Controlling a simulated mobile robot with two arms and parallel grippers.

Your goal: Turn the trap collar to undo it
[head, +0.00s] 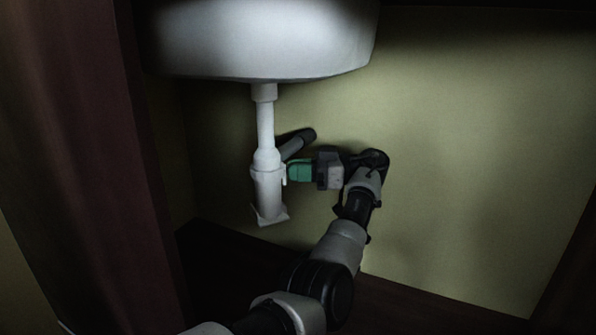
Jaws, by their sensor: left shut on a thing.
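A white trap (268,200) hangs below the sink bowl on a straight white drainpipe (265,125). The trap collar (267,178) appears as the wider white ring near the trap's top, under the pipe's flare. My left gripper (287,174), with green fingers, reaches it from the right and is shut on the collar's right side. The exact contact at the fingertips is small and dark. My right gripper is not in view.
The white sink bowl (262,40) is close above. A dark pipe stub (298,142) runs from behind the trap towards the yellowish back wall (470,170). A dark reddish panel (90,170) stands at the left. There is free room at the right, over the dark floor (420,305).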

